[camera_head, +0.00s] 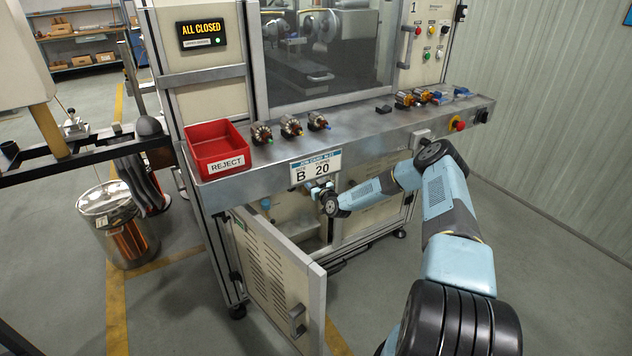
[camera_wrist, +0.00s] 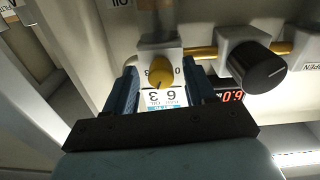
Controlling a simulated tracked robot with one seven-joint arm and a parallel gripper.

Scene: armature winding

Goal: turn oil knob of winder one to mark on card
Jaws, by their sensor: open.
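The yellow oil knob (camera_wrist: 160,75) is on a white dial plate (camera_wrist: 164,97) in the wrist view, with numbers such as 3 and 6 upside down. My gripper (camera_wrist: 161,82) is open, one blue finger on each side of the knob. I cannot tell whether either finger touches it. In the head view my gripper (camera_head: 320,188) reaches into the open lower cabinet of the winder (camera_head: 285,212); the knob is hidden there. The job card (camera_head: 316,167) on the bench's front edge reads B 20 in large print; its smaller print is hard to read.
A black round knob (camera_wrist: 257,67) on a yellow pipe and a red digital display (camera_wrist: 233,96) are close to the right of my gripper. The cabinet door (camera_head: 275,275) hangs open. A red reject bin (camera_head: 217,148) and several armatures (camera_head: 291,126) stand on the bench above.

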